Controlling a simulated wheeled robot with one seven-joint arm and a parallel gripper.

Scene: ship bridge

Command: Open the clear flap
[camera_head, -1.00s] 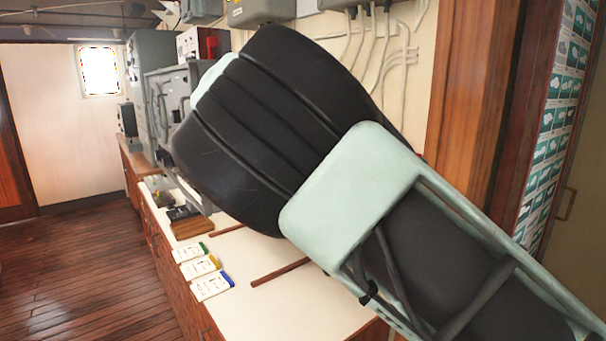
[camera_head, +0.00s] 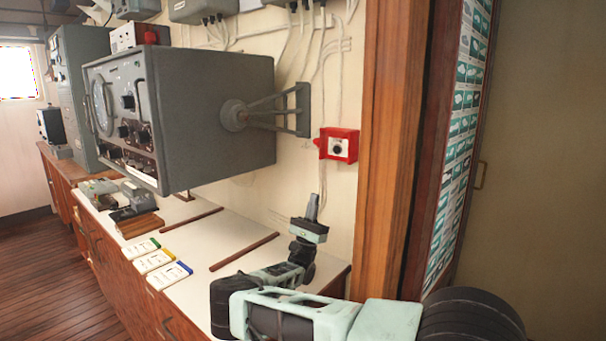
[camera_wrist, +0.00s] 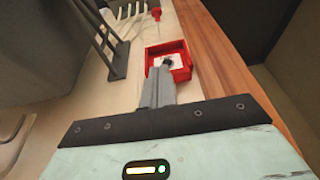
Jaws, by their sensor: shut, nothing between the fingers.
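A small red box (camera_head: 338,146) is fixed on the cream wall beside the wooden post. It has a white face with a dark round knob or button. It also shows in the wrist view (camera_wrist: 185,72), where a white panel and dark centre show inside its red rim. I cannot make out a clear flap on it in either view. My gripper (camera_head: 313,198) points upward below the box, with its fingers shut and empty. In the wrist view, my gripper's fingers (camera_wrist: 158,85) overlap the box's lower left part; I cannot tell whether they touch it.
A large grey radar unit (camera_head: 205,115) juts from the wall on a bracket (camera_head: 290,112), left of the box. The wooden post (camera_head: 385,150) stands close on the right. Below is a white counter (camera_head: 215,235) with cards and wooden strips. Cables run above the box.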

